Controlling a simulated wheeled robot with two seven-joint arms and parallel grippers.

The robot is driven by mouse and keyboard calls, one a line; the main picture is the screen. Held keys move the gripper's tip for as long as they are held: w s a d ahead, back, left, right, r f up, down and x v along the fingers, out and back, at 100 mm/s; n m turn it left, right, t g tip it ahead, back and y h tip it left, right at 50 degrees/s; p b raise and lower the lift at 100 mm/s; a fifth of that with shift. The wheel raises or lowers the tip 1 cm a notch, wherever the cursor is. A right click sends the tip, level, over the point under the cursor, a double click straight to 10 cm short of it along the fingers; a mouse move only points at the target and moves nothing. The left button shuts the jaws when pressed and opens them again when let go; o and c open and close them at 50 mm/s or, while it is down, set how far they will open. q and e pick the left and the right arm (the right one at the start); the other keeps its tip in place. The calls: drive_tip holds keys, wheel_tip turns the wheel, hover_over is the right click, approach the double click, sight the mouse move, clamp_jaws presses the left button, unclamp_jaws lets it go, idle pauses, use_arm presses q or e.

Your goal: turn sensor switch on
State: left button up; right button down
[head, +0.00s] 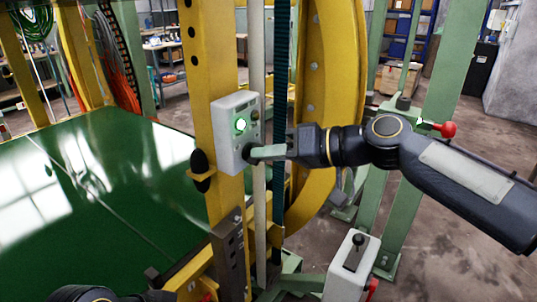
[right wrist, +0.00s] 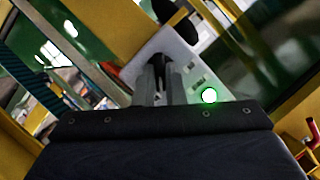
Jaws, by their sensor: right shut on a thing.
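A light grey switch box (head: 236,108) is mounted on a yellow upright post, with a lit green-ringed lamp (head: 240,124) on its face. In the right wrist view the box (right wrist: 172,48) also shows, with the lamp (right wrist: 209,95) glowing green. My right gripper (head: 254,154) reaches in from the right to the lower part of the box. It is shut on a dark switch knob (right wrist: 160,64), which its fingers mostly hide. How the knob is turned cannot be made out. My left gripper is not in view; only a dark part of mine shows at the bottom left.
A yellow post (head: 203,60) and a large yellow ring (head: 338,110) stand close around the box. A green platform (head: 100,180) lies to the left. A grey control box with a black lever (head: 352,262) stands below right. Green posts stand behind my right arm.

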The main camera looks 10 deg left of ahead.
idle(0.4)
drive_tip(key=c, duration=1.5)
unclamp_jaws()
drive_tip(key=b+v, duration=0.1)
drive_tip(key=v, duration=0.6)
drive_tip(key=shift+d, duration=0.35)
drive_tip(key=shift+r, duration=0.1)
